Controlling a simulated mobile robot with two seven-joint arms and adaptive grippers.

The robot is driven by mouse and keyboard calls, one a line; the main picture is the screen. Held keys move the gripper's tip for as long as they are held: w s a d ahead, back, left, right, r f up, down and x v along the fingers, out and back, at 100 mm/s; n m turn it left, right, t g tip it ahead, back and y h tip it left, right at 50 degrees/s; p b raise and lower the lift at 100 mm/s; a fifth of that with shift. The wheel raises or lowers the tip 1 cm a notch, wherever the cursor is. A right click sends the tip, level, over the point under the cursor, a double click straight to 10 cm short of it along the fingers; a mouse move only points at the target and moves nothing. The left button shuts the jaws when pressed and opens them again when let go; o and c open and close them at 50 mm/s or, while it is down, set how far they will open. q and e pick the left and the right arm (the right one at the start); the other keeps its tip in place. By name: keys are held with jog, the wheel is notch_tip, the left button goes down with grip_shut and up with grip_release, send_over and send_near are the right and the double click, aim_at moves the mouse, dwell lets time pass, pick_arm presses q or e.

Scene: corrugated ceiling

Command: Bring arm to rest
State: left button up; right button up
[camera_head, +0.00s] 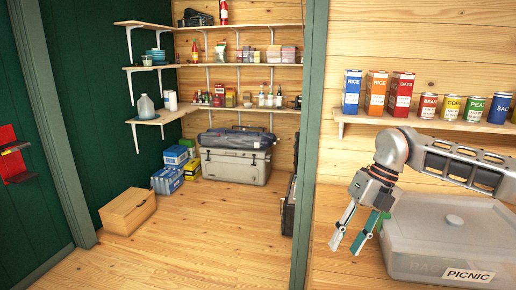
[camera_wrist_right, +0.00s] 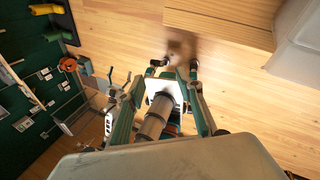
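My right arm (camera_head: 465,165) comes in from the right edge in the head view, raised in front of the wooden wall. Its gripper (camera_head: 347,246) points down and to the left, its two fingers apart with nothing between them. It hangs in the air just left of the clear lidded box. In the right wrist view the same gripper (camera_wrist_right: 174,68) shows two separated fingertips above the wooden floor. A cylinder with a pale plate shows behind the fingers there; I cannot tell what it is. My left gripper does not show in the head view.
A clear box labelled PICNIC (camera_head: 450,240) is close beside the right gripper. A wall shelf (camera_head: 435,127) with boxes and several cans is above the arm. A green post (camera_head: 309,150) stands to the left. Open floor (camera_head: 190,255) lies beyond it.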

jog(key=s+a+f+m+t+y, duration=0.1)
jog(key=s+a+m+y, duration=0.3)
jog(key=a, duration=0.6)
jog(key=s+a+f+y, duration=0.1)
jog(key=s+a+y, duration=0.2)
jog(key=a+y, duration=0.5)
jog(key=s+a+f+m+t+y, duration=0.1)
jog(key=s+a+y, duration=0.25)
jog(key=a, duration=0.75)
jog(key=w+d+f+m+t+h, duration=0.4)
jog(key=d+f+m+t+h, duration=0.6)
jog(key=d+f+m+t, duration=0.8)
jog(key=s+d+f+m+g+h, duration=0.4)
jog(key=s+d+f+m, duration=0.1)
jog(key=s+f, duration=0.3)
jog(key=s+d+f+m+g+h, duration=0.3)
jog(key=s+d+f+m+g, duration=0.1)
jog(key=s+f, duration=0.5)
jog(key=shift+s+d+f+m+h, duration=0.15)
jog(key=shift+d+f+m+h, duration=0.2)
jog(key=shift+d+f+m, duration=0.65)
